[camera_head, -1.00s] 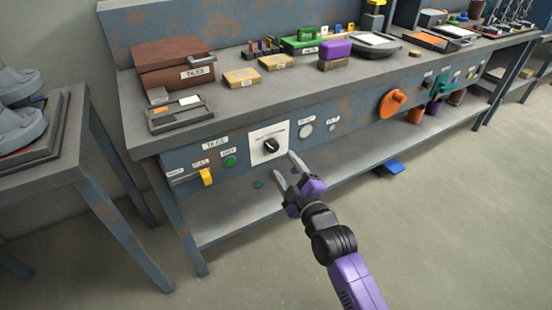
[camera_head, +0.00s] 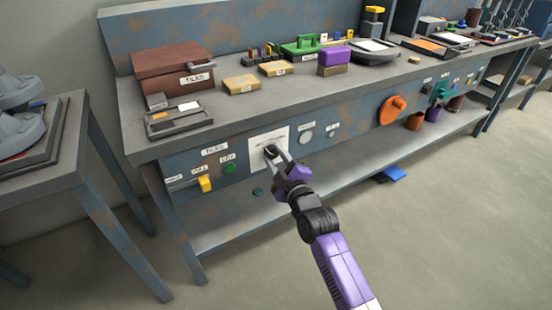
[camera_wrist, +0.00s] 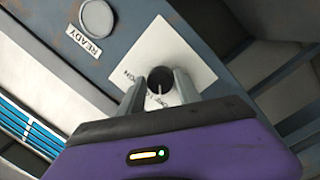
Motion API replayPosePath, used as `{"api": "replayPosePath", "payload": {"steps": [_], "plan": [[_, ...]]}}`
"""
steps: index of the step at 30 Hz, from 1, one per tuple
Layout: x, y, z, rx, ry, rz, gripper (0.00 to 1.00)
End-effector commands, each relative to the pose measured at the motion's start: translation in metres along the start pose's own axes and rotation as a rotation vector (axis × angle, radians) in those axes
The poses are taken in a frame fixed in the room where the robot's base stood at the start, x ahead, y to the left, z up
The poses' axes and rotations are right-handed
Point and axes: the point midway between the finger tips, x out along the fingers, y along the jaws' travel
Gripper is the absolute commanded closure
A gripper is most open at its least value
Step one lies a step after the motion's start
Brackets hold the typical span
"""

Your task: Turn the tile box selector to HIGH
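The tile box selector (camera_wrist: 160,79) is a round black knob with a pale pointer line, on a white plate (camera_wrist: 197,58) on the bench's front panel. In the wrist view the knob sits between the tips of my gripper (camera_wrist: 160,93), one finger on each side. Whether the fingers touch it I cannot tell. In the head view my gripper (camera_head: 277,156) reaches the white plate and partly covers the knob (camera_head: 270,151). The plate's lettering is partly hidden and too small to read. The brown tile box (camera_head: 172,72) stands on the bench above, lid down.
Left of the plate are a green button (camera_head: 229,168) and a yellow lever (camera_head: 205,183). Right of it is a round grey disc (camera_head: 306,138), by the READY label (camera_wrist: 83,40) in the wrist view. An orange knob (camera_head: 392,110) is farther right.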

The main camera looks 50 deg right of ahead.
Motion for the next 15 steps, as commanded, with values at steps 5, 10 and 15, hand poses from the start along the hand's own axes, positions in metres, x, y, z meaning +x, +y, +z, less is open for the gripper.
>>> {"api": "replayPosePath", "payload": {"steps": [5,10,15], "plan": [[-0.0002,-0.0001,-0.0001,0.000,0.000,0.000,0.97],[-0.0002,0.0000,-0.0003,0.004,0.000,0.000,1.00],[-0.0003,0.0004,-0.0014,0.039,-0.001,-0.004,1.00]]}}
